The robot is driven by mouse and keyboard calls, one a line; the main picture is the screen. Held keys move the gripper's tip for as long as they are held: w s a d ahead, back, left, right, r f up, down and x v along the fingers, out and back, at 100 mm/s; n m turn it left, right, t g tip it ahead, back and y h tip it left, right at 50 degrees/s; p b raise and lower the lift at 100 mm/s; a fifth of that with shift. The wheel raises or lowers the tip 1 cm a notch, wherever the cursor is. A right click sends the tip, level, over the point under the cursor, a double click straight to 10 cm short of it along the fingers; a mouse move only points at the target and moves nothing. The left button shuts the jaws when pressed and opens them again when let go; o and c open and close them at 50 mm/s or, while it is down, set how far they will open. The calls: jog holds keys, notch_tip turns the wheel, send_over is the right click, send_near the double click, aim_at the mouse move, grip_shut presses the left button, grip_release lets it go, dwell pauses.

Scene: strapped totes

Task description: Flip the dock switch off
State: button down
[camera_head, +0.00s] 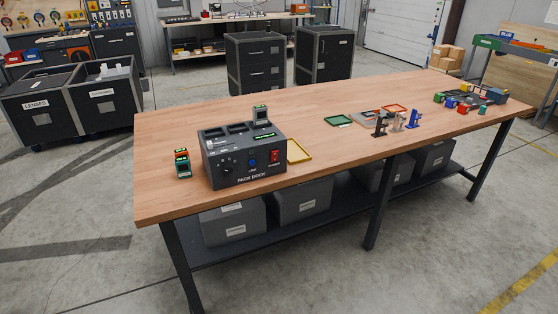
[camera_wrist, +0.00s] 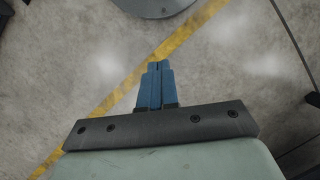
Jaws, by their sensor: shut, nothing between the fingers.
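The dark grey pack dock (camera_head: 243,155) stands on the near left part of the wooden table. A red power switch (camera_head: 275,156) is on the right of its front face; its rocker position is too small to tell. A blue button (camera_head: 252,163) and a black knob sit to the left of the switch. One battery pack (camera_head: 260,115) with a green display stands in the dock's back right slot. My gripper (camera_wrist: 158,66) shows only in the wrist view. Its blue fingers are shut and empty above the concrete floor, away from the dock.
A second battery pack (camera_head: 182,163) stands on the table left of the dock. A yellow tray (camera_head: 299,151) lies right of the dock. Small clamps and trays (camera_head: 396,120) are farther right. The table (camera_head: 340,159) is clear in front of the trays.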

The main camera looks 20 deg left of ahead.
aim_at(275, 154)
jog(key=w+a+r+n+t+y, duration=0.1)
jog(key=w+a+r+n+t, duration=0.35)
jog(key=w+r, duration=0.6)
jog(key=w+a+r+n+t+y, duration=0.1)
jog(key=w+a+r+t, duration=0.4)
jog(key=w+a+r, duration=0.45)
jog(key=w+a+r+n+t, duration=0.3)
jog(key=w+a+r+t, duration=0.2)
jog(key=w+r, duration=0.7)
jog(key=a+r+n+t+y, duration=0.3)
jog(key=a+r+n+y, duration=0.9)
jog(key=n, duration=0.4)
jog(key=shift+s+a+r+y, duration=0.3)
jog(key=shift+s+r, duration=0.05)
jog(key=shift+r, duration=0.15)
jog(key=shift+w, duration=0.15)
jog(key=x, duration=1.3)
jog(key=shift+w+a, duration=0.25)
